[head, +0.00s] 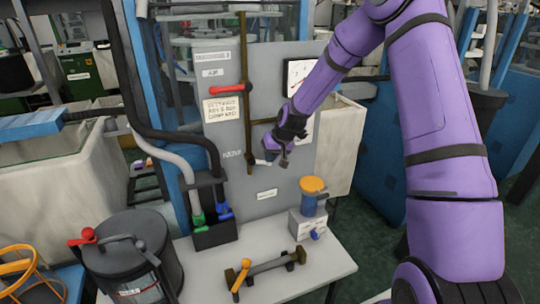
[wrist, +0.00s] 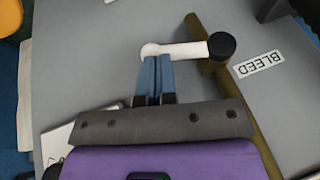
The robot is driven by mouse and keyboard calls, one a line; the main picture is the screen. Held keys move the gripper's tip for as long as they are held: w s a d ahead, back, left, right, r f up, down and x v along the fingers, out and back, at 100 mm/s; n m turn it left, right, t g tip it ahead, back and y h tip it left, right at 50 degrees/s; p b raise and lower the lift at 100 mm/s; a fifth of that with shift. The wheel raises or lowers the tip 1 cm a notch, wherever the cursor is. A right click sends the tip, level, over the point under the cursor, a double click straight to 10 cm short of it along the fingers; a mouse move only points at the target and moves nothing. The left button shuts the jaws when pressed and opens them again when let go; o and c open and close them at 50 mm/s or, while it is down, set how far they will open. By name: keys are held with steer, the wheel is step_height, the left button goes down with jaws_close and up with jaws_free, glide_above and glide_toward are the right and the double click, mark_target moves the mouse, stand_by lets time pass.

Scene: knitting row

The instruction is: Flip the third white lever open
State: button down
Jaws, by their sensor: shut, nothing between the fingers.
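A white lever (wrist: 182,49) shows in the wrist view, with a black hub (wrist: 221,45) at its right end on a brown pipe (wrist: 235,88). It lies across the picture, roughly crosswise to the pipe. My gripper (wrist: 153,62) is shut and empty; its blue fingertips are right at the lever's rounded free end, and I cannot tell whether they touch it. In the head view my gripper (head: 283,161) is low in front of the grey panel (head: 225,135), just right of the small white lever (head: 262,161). Other white levers cannot be made out.
A red lever (head: 228,89) sits higher on the same pipe. A BLEED label (wrist: 258,64) is beside the pipe. Below, the white table (head: 270,245) holds an orange-topped blue device (head: 309,200), a pipe with a yellow lever (head: 241,275) and a black box (head: 215,234).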

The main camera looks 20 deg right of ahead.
steer(key=shift+f, duration=0.55)
steer(key=shift+d+f+y, duration=0.2)
steer(key=shift+y, duration=0.1)
steer(key=shift+a+f+m+y, duration=0.25)
steer(key=shift+f+y, duration=0.45)
steer(key=shift+y, duration=0.4)
steer(key=shift+a+f+m+y, duration=0.1)
steer(key=shift+f+m+y, duration=0.15)
steer(key=shift+f+y, duration=0.65)
steer(key=shift+a+f+m+t+y, duration=0.25)
steer(key=shift+a+f+y, duration=0.4)
steer(key=shift+y, duration=0.4)
steer(key=shift+a+f+m+t+y, duration=0.2)
steer(key=shift+a+f+y, duration=0.3)
steer(key=shift+a+y, duration=0.4)
steer(key=shift+f, duration=0.1)
steer(key=shift+d, duration=0.1)
steer(key=v, duration=1)
steer(key=shift+d, duration=0.35)
steer(key=shift+s, duration=0.15)
